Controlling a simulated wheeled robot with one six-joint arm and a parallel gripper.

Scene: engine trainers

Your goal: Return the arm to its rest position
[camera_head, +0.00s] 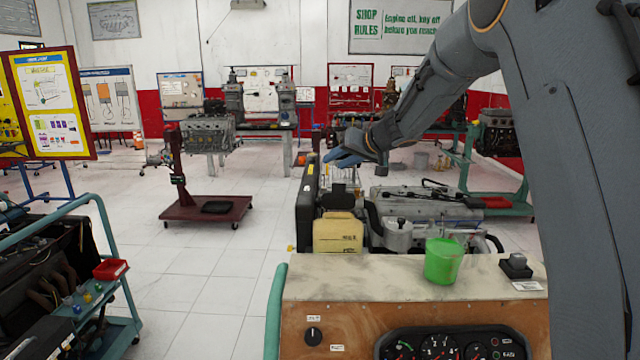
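My grey arm comes in from the right side and reaches over the engine trainer. My gripper (347,158) is at its far end, above the trainer's engine, near the black radiator and the yellowish tank (338,232). Something light blue shows at the gripper's tip; I cannot tell whether it is part of the gripper or a held thing. The fingers are too small and partly hidden to tell open from shut. The arm is stretched out, away from my body.
A green cup (443,261) and a small black switch box (515,265) stand on the trainer's panel top (340,281). A blue-green cart (105,250) stands at the left. A dark red engine stand (205,208) is farther back. The tiled floor between is clear.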

